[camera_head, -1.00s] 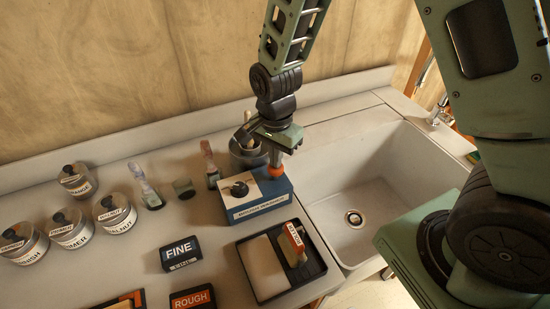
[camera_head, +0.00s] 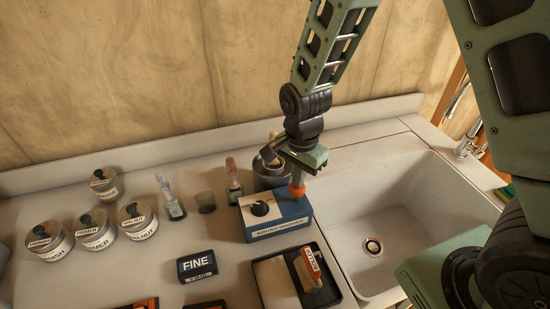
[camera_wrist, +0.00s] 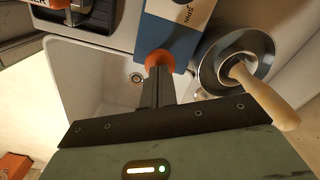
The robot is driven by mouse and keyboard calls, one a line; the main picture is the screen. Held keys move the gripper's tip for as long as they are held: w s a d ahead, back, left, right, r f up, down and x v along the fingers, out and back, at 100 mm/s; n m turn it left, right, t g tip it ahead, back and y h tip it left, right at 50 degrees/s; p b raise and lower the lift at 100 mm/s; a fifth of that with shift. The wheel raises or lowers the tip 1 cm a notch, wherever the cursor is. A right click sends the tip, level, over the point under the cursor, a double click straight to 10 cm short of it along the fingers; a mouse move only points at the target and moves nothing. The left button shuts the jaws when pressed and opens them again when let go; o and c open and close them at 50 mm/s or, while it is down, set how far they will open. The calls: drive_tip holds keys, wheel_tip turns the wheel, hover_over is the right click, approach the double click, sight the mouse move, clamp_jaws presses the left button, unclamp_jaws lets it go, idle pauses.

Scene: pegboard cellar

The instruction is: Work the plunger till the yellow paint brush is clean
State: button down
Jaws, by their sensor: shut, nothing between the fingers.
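My gripper (camera_head: 297,182) points down over the back right corner of a blue and white box (camera_head: 280,228) with a black knob (camera_head: 261,208). Its fingers are shut, with an orange rounded piece (camera_head: 297,191) at their tips; it also shows in the wrist view (camera_wrist: 158,59). I cannot tell whether this piece is the plunger's top or part of the fingers. A metal pot (camera_head: 268,181) stands behind the box, partly hidden by my gripper. A pale wooden handle (camera_wrist: 262,95) leans out of it; the bristles and any paint on them are hidden.
A sink (camera_head: 410,220) lies to the right. A black tray (camera_head: 272,303) with a white and an orange-labelled block is in front of the box.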

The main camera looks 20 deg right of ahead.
drive_tip(key=shift+f, duration=0.1)
drive_tip(key=shift+f+b, duration=1.15)
drive_tip(key=shift+f, duration=0.5)
drive_tip(key=shift+r+p, duration=1.65)
drive_tip(key=shift+r, duration=0.15)
drive_tip(key=shift+f, duration=0.1)
drive_tip(key=shift+f+b, duration=1.3)
drive_tip(key=shift+f, duration=0.5)
drive_tip(key=shift+r+p, duration=1.75)
drive_tip(key=shift+r, duration=0.15)
